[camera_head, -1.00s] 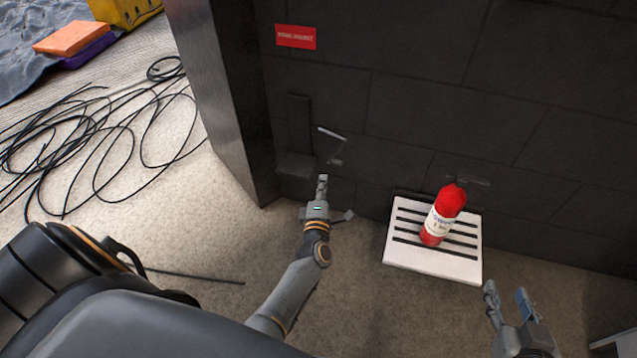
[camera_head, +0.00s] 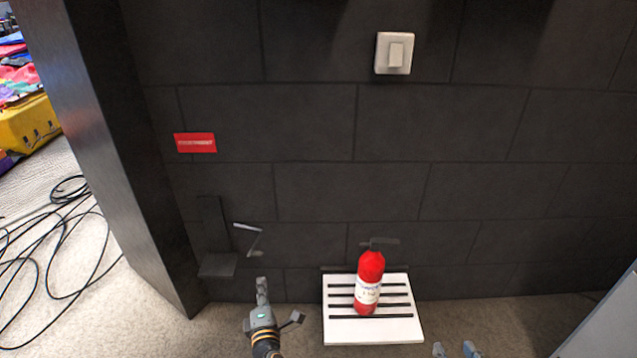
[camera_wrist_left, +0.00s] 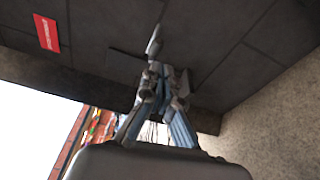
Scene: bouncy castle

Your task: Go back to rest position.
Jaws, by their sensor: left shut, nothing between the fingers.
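My left gripper (camera_head: 262,290) is low in the head view, in front of the dark wall and left of the fire extinguisher. Its fingers are together with nothing between them. It also shows in the left wrist view (camera_wrist_left: 157,72), pointing toward the wall. My right gripper (camera_head: 454,350) shows only its two fingertips at the bottom edge of the head view, apart from each other with nothing seen between them. Its arm is out of frame.
A red fire extinguisher (camera_head: 370,272) stands on a white slatted panel (camera_head: 400,331). A dark wall bracket (camera_head: 217,264) with a metal clasp (camera_head: 249,238) is near my left gripper. Cables (camera_head: 48,255) lie on the left floor. A white switch (camera_head: 393,54) is on the wall.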

